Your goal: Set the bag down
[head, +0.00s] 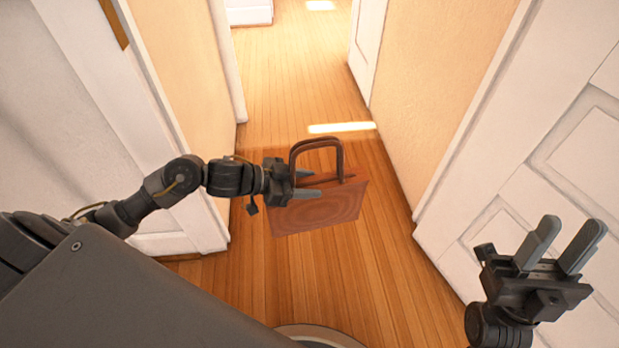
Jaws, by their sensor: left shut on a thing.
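The bag (318,208) is brown with a wood-like grain and two arched dark brown handles. It shows in the middle of the head view, in front of the wooden floor. My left gripper (312,185) is at the bag's upper left, below the handle arch, and is shut on the bag; the exact contact is partly hidden. I cannot tell how high the bag is above the floor. My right gripper (567,245) is at the lower right, away from the bag, with its two fingers apart and nothing between them.
A wooden floor (290,80) runs ahead as a narrow corridor, with bare floor in front of and beyond the bag. A white panelled door (520,180) stands close on the right, near my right gripper. White panelling (75,120) and a beige wall (180,70) bound the left.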

